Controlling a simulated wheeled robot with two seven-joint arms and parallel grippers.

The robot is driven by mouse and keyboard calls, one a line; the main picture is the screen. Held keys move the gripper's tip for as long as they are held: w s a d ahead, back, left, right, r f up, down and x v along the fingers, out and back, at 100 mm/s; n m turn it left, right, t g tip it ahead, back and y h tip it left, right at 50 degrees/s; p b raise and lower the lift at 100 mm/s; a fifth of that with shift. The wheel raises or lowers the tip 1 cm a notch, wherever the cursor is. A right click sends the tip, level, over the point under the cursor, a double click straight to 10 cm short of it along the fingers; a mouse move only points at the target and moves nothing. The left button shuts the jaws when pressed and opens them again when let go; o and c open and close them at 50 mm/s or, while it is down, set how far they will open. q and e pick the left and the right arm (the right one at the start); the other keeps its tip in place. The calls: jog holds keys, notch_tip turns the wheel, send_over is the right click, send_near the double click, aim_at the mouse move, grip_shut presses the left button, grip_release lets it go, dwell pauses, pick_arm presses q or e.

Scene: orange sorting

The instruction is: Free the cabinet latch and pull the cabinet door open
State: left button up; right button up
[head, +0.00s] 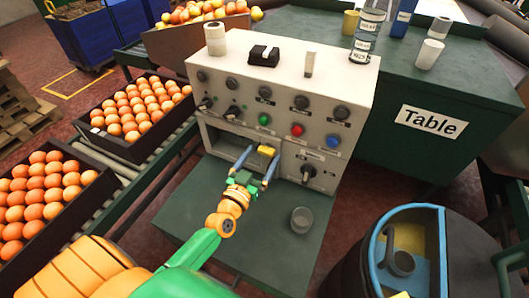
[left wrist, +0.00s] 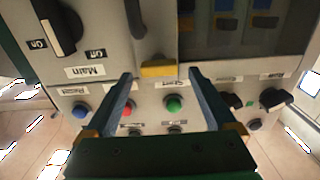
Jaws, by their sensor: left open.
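The white control cabinet (head: 290,85) stands on the green table in the head view. Its door (head: 222,143), with a dark window, is at the lower left of the front and looks shut; it also shows at the top of the left wrist view (left wrist: 190,55). A yellow latch piece (head: 267,150) sits at the door's right edge; in the left wrist view the yellow piece (left wrist: 159,69) lies by a dark grey bar (left wrist: 135,18). My left gripper (head: 261,158) is open in front of the latch, its fingertips (left wrist: 161,77) to either side of it. Contact cannot be told. My right gripper is out of view.
A grey cup (head: 302,220) stands on the ledge in front. Orange crates (head: 130,105) line the left; a bin (head: 405,250) stands at right.

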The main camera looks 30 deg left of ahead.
pick_arm(q)
jog(key=shift+w+f, duration=0.15)
jog(key=shift+w, duration=0.8)
jog(key=shift+s, duration=0.15)
grip_shut()
jog(key=shift+m, duration=0.3)
jog(key=shift+r+m+p, duration=0.2)
jog(key=shift+m+p, duration=0.6)
jog(key=shift+m, duration=0.2)
jog(key=m+p, duration=0.1)
jog(key=m, duration=0.3)
jog(key=shift+d+f+m+p, duration=0.1)
jog(key=shift+m+p, duration=0.2)
jog(key=m, duration=0.3)
jog(key=shift+f, duration=0.1)
jog(key=m, duration=0.4)
jog(key=shift+m, duration=0.3)
